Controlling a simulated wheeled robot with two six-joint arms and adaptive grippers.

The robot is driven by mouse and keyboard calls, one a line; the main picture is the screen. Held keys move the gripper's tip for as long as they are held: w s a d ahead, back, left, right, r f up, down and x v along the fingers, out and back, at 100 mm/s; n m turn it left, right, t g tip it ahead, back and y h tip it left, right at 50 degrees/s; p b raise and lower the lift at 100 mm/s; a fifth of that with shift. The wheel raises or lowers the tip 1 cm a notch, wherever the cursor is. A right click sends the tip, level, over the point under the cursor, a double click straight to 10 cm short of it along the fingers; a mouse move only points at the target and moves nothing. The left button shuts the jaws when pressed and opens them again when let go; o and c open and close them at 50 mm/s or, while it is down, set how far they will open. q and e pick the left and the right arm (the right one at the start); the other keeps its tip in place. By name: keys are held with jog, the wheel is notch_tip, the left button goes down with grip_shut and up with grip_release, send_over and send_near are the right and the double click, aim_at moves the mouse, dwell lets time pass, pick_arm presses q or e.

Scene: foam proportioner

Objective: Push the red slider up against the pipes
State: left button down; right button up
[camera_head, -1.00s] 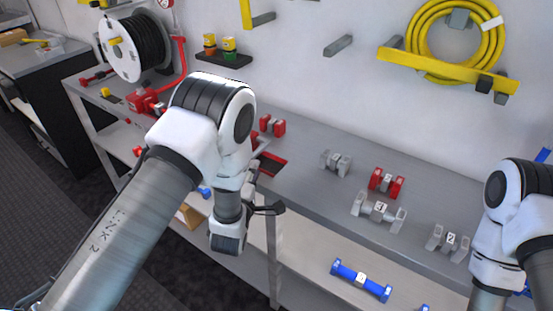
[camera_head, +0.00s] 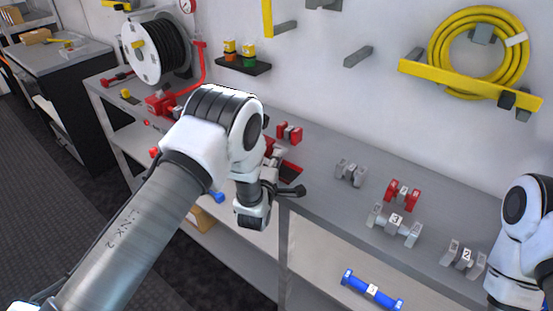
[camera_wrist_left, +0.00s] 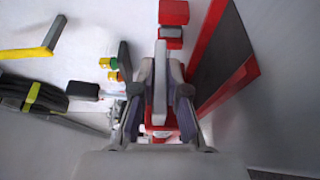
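My left gripper (camera_wrist_left: 150,85) is low over the bench beside a red-edged tray with a dark inside (camera_wrist_left: 247,72). Its fingers stand apart in the left wrist view, with a pale grey bar (camera_wrist_left: 160,80) between them. I cannot tell whether they touch it. A red part (camera_wrist_left: 160,131) shows behind the fingers, mostly hidden. Red blocks (camera_wrist_left: 172,14) stand beyond the tips; red blocks also show on the bench in the head view (camera_head: 289,132). Which red part is the slider is unclear, and I cannot single out the pipes. My right gripper is out of view.
Grey brackets (camera_head: 395,225) and a red bracket (camera_head: 403,194) stand on the bench (camera_head: 330,205) to the right. A blue labelled part (camera_head: 372,290) is on the lower shelf. A hose reel (camera_head: 143,50) stands at the back left.

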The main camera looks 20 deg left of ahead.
pick_arm(q)
jog(key=a+b, duration=0.1)
jog(key=a, duration=0.1)
jog(key=w+a, duration=0.1)
jog(key=a, duration=0.1)
jog(key=w+a+b, duration=0.1)
jog(key=a, duration=0.1)
jog(key=shift+w+a+f+b, duration=0.1)
jog(key=shift+b, duration=0.25)
jog(key=shift+r, duration=0.3)
jog(key=shift+w, duration=0.1)
jog(key=c, duration=1.5)
grip_release()
jog(key=shift+a, duration=0.15)
jog(key=shift+o, duration=0.2)
jog(key=shift+a+f, duration=0.25)
jog(key=shift+a, duration=0.05)
jog(key=shift+s+d, duration=0.2)
jog(key=shift+s, duration=0.1)
jog(key=s, duration=1.1)
jog(key=shift+s, duration=0.15)
jog(key=shift+d, duration=0.1)
